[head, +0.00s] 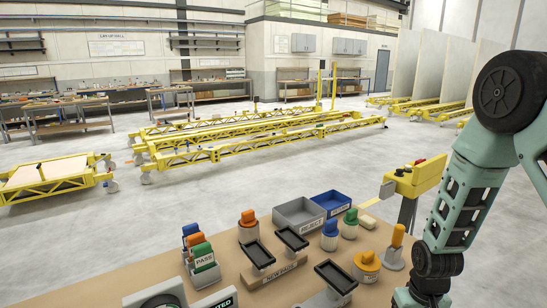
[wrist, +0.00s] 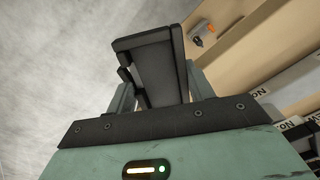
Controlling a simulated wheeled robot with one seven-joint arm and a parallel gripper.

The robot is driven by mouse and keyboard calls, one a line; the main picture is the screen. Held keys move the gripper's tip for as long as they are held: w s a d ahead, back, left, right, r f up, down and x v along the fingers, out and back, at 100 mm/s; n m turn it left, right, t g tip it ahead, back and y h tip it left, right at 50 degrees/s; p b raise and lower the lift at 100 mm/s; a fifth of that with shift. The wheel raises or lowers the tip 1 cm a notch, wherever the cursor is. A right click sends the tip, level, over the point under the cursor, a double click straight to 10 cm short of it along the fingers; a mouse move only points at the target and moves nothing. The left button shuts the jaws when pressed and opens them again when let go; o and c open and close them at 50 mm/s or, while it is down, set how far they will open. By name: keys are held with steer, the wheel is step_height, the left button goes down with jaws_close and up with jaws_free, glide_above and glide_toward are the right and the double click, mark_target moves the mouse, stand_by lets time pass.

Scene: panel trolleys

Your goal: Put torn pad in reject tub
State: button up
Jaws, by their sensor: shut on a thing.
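My gripper (wrist: 158,84) is shut on a black, rectangular, framed pad (wrist: 160,68) in the wrist view. The pad's left edge has notches and looks broken. Its lower part is hidden by the gripper body. My gripper is outside the head view; only my arm shows there, at the right. The grey reject tub (head: 286,213) stands at the back of the bench in the head view, and looks empty.
A blue tub (head: 342,198) stands right of the reject tub. Black pads (head: 257,254) rest on holders labelled new pads in front. Coloured-handled tools (head: 366,264) crowd the bench (head: 60,285). A yellow post-mounted unit (head: 415,180) rises behind at the right.

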steer(key=shift+r+p, duration=1.1)
steer(key=shift+r, duration=0.7)
